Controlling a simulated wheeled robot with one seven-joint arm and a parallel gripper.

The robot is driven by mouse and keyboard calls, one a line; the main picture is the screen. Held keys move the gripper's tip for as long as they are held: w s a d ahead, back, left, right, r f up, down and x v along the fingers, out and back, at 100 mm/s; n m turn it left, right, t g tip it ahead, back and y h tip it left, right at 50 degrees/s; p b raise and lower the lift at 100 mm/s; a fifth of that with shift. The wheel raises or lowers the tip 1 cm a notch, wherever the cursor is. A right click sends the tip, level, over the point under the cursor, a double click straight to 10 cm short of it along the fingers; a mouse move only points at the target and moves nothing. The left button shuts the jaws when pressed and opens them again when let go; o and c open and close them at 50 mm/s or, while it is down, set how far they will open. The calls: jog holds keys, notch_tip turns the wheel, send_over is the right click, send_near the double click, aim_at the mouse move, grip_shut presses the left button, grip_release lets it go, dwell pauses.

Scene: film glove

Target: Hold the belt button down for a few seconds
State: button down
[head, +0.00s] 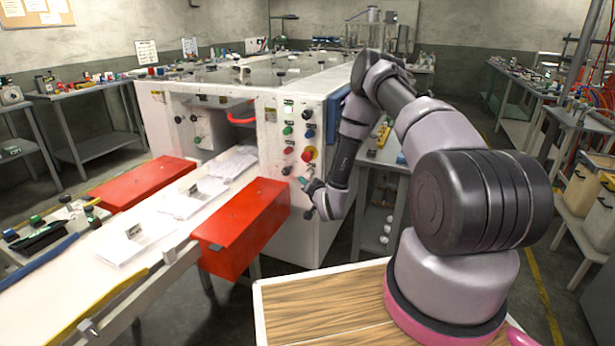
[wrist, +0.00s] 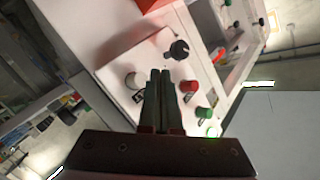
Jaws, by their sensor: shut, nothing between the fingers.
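The control panel (head: 277,190) on the white machine's end carries several buttons and knobs. My gripper (head: 303,183) is at the lower right of this panel, with its fingers pointing at it. In the wrist view the gripper (wrist: 160,73) is shut and empty. A pale round button (wrist: 133,80) is just left of the fingertips, a black knob (wrist: 178,50) is up and right of them, and a red button (wrist: 189,86) and a green button (wrist: 204,112) are to the right. No label is readable, so I cannot tell which is the belt button, or whether the fingertips touch the panel.
A red box (head: 240,228) juts out left of the panel beside the conveyor (head: 120,255), which carries film packs. A red and yellow stop button (head: 308,154) sits above my gripper. A grey shelf table (head: 385,165) stands close to the right of the machine.

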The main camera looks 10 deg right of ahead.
jog(key=shift+w+d, duration=0.45)
jog(key=shift+w, duration=0.2)
jog(key=shift+w+d, duration=0.1)
dwell(1.6)
jog(key=shift+w+d, duration=0.15)
jog(key=shift+w, duration=0.1)
jog(key=shift+w+d, duration=0.25)
jog(key=shift+w, duration=0.1)
dwell(0.7)
jog(key=shift+s, duration=0.1)
dwell(3.2)
jog(key=shift+s+a, duration=0.5)
jog(key=shift+s, duration=0.1)
